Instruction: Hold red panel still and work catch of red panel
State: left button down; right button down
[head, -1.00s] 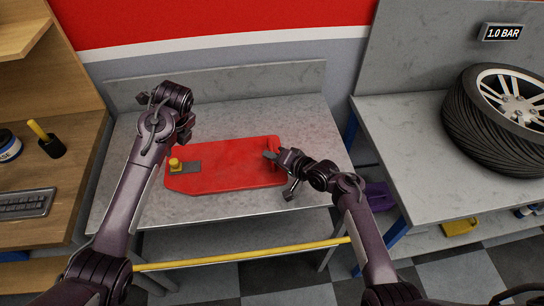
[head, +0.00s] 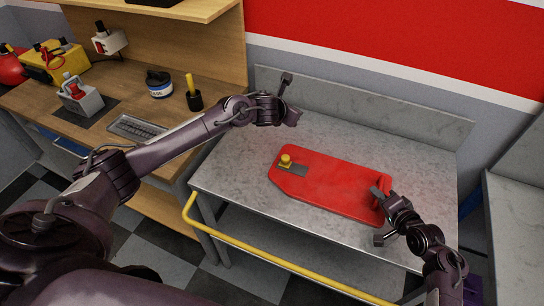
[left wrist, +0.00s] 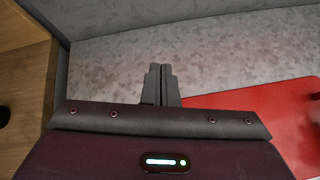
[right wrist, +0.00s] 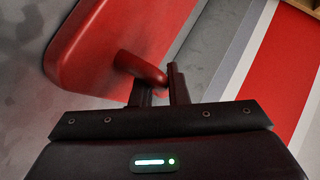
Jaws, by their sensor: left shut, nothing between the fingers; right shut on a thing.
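The red panel (head: 330,188) lies flat on the grey metal bench. Its catch, a yellow knob (head: 286,160) on a grey plate (head: 294,170), is at the panel's left end. My right gripper (head: 379,193) is shut on the red handle (right wrist: 140,68) at the panel's right end; the handle shows between its fingers in the right wrist view. My left gripper (head: 293,117) is shut and empty, above the bench behind the knob. In the left wrist view its fingers (left wrist: 161,82) touch each other, with part of the red panel (left wrist: 285,115) to the right.
A yellow rail (head: 270,258) runs along the bench front. A grey backboard (head: 360,105) stands behind. The bench around the panel is clear.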

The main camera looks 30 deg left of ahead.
aim_at(283, 163)
pick_arm(q)
jog(key=s+a+f+m+g+h, duration=0.2)
jog(key=s+a+m+h, duration=0.1)
jog(key=s, duration=0.5)
jog(key=s+a+f+m+g+h, duration=0.2)
jog(key=s+a+m+g+h, duration=0.1)
jog(key=s+a+m, duration=0.2)
jog(key=s+a, duration=0.2)
jog(key=s, duration=0.2)
jog(key=shift+f+h, duration=0.35)
jog(key=shift+h, duration=0.05)
jog(key=shift+w, duration=0.1)
jog(key=x, duration=0.9)
jog(key=shift+d+f, duration=0.3)
jog(key=shift+w+d+f, duration=0.1)
jog(key=shift+w+d, duration=0.7)
jog(key=shift+d, duration=0.2)
jog(key=shift+w+d, duration=0.5)
jog(key=shift+d, duration=0.1)
